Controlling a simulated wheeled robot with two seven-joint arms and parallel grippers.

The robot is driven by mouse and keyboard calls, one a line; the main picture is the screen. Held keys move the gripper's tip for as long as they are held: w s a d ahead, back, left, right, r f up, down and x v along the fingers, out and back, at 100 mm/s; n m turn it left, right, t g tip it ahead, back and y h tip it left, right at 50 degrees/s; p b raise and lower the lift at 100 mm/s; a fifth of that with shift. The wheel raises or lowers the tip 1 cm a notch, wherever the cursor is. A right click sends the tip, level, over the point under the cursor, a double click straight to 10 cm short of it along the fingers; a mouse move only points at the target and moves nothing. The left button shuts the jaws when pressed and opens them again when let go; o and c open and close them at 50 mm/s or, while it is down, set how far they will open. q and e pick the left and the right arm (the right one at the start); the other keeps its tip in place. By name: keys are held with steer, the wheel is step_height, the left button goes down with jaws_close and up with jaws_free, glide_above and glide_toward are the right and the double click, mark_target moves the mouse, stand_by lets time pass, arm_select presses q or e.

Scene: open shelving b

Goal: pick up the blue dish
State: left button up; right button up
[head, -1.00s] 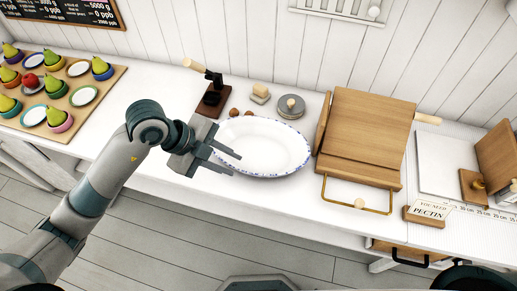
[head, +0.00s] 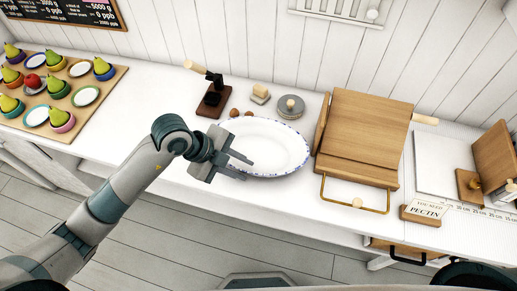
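The dish (head: 275,143) is a large, shallow oval, white with a blue-patterned rim. It lies on the white counter in the middle of the head view. My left gripper (head: 248,169) is at its front left edge, with the two fingers apart and pointing right. The fingers overlap the near left rim in the picture. I cannot tell whether they touch the dish or are just above it. Nothing is seen held between them. My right gripper is not in view.
A wooden stand (head: 365,135) is close to the dish's right. Behind the dish are a dark brown tool (head: 213,100), small brown balls (head: 241,113) and a grey round item (head: 290,106). A board (head: 85,112) with fruit bowls and plates lies left. Counter between board and dish is clear.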

arm_select(q)
jaws_close()
stand_by(0.3)
steer(key=shift+r, duration=0.1)
stand_by(1.0)
